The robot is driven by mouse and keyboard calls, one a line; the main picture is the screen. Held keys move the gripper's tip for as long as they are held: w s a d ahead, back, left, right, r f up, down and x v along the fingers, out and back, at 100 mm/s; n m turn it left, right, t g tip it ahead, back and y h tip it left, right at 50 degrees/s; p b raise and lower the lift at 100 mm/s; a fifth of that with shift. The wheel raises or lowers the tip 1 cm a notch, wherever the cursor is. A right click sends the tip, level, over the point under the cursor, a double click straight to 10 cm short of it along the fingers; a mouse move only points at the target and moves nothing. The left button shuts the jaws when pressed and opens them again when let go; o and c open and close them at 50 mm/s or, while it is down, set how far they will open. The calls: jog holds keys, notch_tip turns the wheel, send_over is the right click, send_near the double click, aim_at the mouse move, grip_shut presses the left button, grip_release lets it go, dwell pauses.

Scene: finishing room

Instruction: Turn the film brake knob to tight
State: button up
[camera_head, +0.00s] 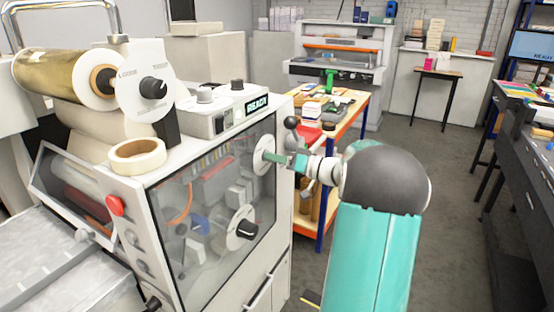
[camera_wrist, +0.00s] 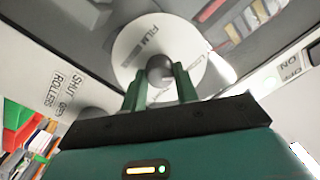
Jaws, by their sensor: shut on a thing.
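A black knob (camera_head: 153,88) sits on a white round plate beside the gold film roll (camera_head: 50,76). Small lettering on the plate seems to read "LOOSE" at left and "TIGHT" at right. A second white dial (camera_head: 262,156) is on the machine's front, and my gripper (camera_head: 284,159) reaches it from the right. In the wrist view this dial (camera_wrist: 130,48) bears the word "FILM"; its other lettering is hard to read. My gripper (camera_wrist: 160,86) has a green finger on each side of its dark knob (camera_wrist: 160,67) and is shut on it. The fingers partly cover the dial.
A ball-topped lever (camera_head: 290,123) stands close to my gripper, near "ROLLERS" lettering in the wrist view. A lower dial (camera_head: 242,229), a red button (camera_head: 115,205) and a tape roll (camera_head: 137,153) are on the machine. Open floor (camera_head: 455,200) lies at right.

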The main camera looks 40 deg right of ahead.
jog(key=shift+m+t+h, duration=0.3)
jog(key=shift+m, duration=8.9)
jog(key=o, duration=1)
jog(key=shift+c, duration=0.2)
jog(key=shift+s, duration=0.15)
jog(key=v, duration=1.3)
jog(key=shift+s, duration=0.3)
jog(key=shift+f, duration=0.15)
